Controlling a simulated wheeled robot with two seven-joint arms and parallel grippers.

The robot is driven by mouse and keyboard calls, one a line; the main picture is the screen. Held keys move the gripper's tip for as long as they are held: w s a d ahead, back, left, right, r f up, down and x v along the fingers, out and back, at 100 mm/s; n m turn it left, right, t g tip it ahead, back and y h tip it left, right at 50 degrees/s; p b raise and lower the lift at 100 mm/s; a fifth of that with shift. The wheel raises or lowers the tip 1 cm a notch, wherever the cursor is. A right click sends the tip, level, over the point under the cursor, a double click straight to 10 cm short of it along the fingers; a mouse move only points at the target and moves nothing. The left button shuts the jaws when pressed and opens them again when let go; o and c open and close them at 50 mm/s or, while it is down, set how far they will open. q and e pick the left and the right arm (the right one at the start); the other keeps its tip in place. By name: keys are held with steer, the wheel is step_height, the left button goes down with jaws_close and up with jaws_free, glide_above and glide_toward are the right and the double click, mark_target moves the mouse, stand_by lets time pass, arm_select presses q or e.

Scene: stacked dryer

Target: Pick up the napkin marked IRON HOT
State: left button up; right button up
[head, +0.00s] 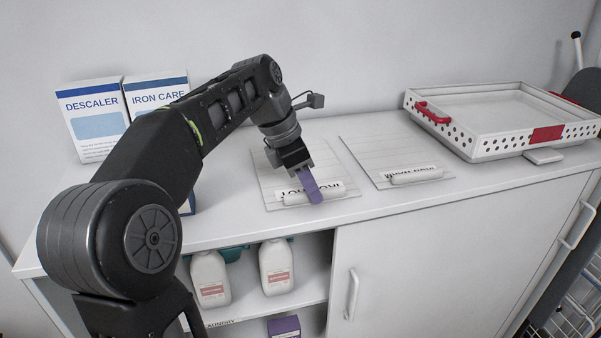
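Two pale, faintly lined napkins lie flat on the white cabinet top, each with a white rolled piece at its front edge and a printed label upside down to me. The left napkin (268,172) has a label partly covered by my gripper; the visible letters fit IRON HOT. The right napkin (378,151) has a different label, partly hidden by its roll. My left gripper (314,194) points down at the left napkin's front edge, its purple finger over the roll. Whether it is shut on the roll cannot be told. My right gripper is not in view.
Descaler (92,118) and Iron Care (156,97) boxes stand at the back left, behind my arm. A white perforated tray (480,143) with a red handle is at the right. Bottles (275,267) stand on the open shelf below. Bare cabinet top lies in front of the right napkin.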

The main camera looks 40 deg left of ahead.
arm_select(q)
jaws_close()
steer(key=shift+d+r, duration=0.1)
steer(key=shift+r, duration=0.05)
stand_by(0.4)
steer(key=shift+r, duration=0.15)
step_height(320, 180, up, 5)
steer(key=p, duration=0.3)
steer(key=shift+d+f, duration=0.1)
steer(key=shift+f, duration=0.1)
steer(key=shift+s+d+r+p, duration=0.1)
steer(key=shift+d+r+p, duration=0.05)
steer(key=shift+r+p, duration=0.75)
steer(key=s+d+b, duration=0.2)
steer(key=s+d, duration=0.9)
steer(key=d, duration=0.4)
steer(key=shift+d, duration=0.4)
steer(key=shift+s, duration=0.1)
